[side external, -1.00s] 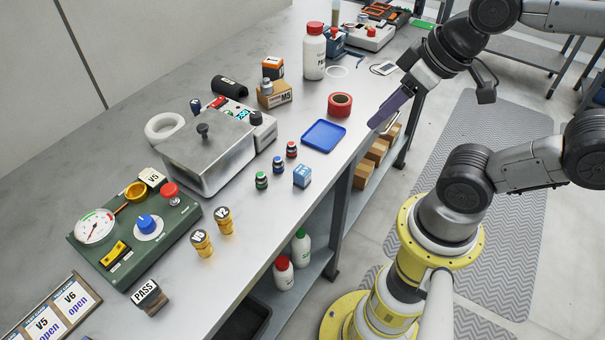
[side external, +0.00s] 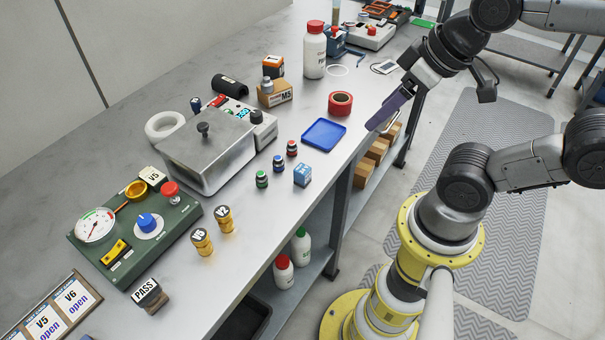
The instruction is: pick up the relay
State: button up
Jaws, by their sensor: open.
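A small blue block with pale markings (side external: 302,175), which looks like the relay, sits on the grey bench near its front edge. It stands just below the blue tray (side external: 324,134) in the picture and right of several small dark bottles. My gripper (side external: 373,125) has long purple fingers pointing down and left, and hangs by the bench's front edge, right of the tray. It is open and empty, well apart from the blue block. The fingers overlap in this view, so the gap between them is hidden.
A red tape roll (side external: 340,103) and a white bottle with a red cap (side external: 314,52) stand behind the tray. A metal box with a knob (side external: 207,155) is left of the small bottles (side external: 262,180). Yellow canisters (side external: 224,219) stand nearer the front, beside a green gauge panel (side external: 135,240).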

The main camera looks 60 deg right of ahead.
jog(key=n+g, duration=0.5)
jog(key=n, duration=1.3)
send_over(303, 169)
notch_tip(303, 169, down, 5)
jog(key=shift+g, duration=0.3)
jog(key=f, duration=0.8)
jog(key=shift+s+a+f, duration=0.15)
jog(key=shift+s+a, duration=0.05)
jog(key=shift+s, duration=0.1)
jog(key=shift+w+d+f, duration=0.1)
jog(key=shift+w+f, duration=0.1)
jog(key=shift+f, duration=1.35)
jog(key=shift+w+d+f, duration=0.1)
jog(key=shift+w+f, duration=0.05)
jog(key=shift+f, duration=1.35)
grip_shut()
